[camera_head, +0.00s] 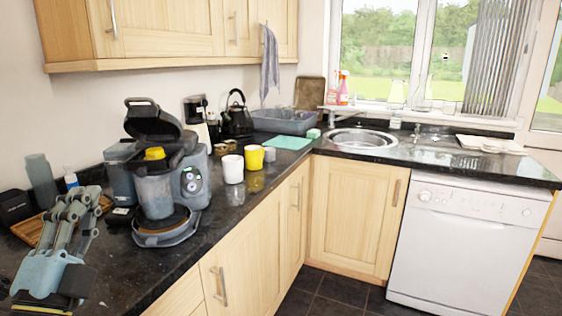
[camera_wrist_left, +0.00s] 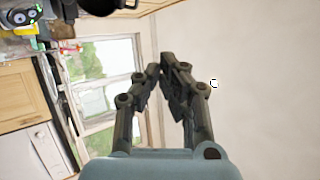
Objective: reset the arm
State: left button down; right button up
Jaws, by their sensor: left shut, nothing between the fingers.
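My left gripper (camera_head: 80,200) is at the lower left of the head view, by the left part of the counter (camera_head: 215,225). Its grey fingers point up and away, toward the wall. The fingers are shut with nothing between them. In the left wrist view the gripper (camera_wrist_left: 163,72) shows with its finger ends close together against the window and a plain wall. My right gripper is not in view.
A coffee machine (camera_head: 192,183) with its lid raised stands right of my left gripper. A wooden board (camera_head: 30,232) and grey canister (camera_head: 41,180) are beside it. A white mug (camera_head: 232,169) and yellow mug (camera_head: 254,157) stand further along. The sink (camera_head: 362,138) is far right.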

pick_arm(q)
jog(key=s+d+f+n+g+h, duration=0.1)
jog(key=s+d+f+n+g, duration=0.1)
jog(key=s+f+n+g, duration=0.3)
jog(key=d+f+n+g, duration=0.1)
jog(key=f+n+g, duration=0.1)
jog(key=f+g, duration=0.5)
jog(key=s+a+f+n+g+y, duration=0.1)
jog(key=s+f+n+g, duration=0.3)
jog(key=s, duration=0.5)
jog(key=s+a+f+n+g, duration=0.15)
jog(key=s+n+g, duration=0.3)
jog(key=s, duration=0.45)
jog(key=s+a+f+g+b, duration=0.15)
jog(key=f+b, duration=0.25)
jog(key=f, duration=1.3)
jog(key=s+f+g+b, duration=0.1)
jog(key=s+f+b, duration=0.15)
jog(key=f, duration=1.55)
jog(key=s+a+f+g+b, duration=0.1)
jog(key=s+f+b, duration=0.5)
jog(key=s+f, duration=1.1)
notch_tip(320, 180, down, 2)
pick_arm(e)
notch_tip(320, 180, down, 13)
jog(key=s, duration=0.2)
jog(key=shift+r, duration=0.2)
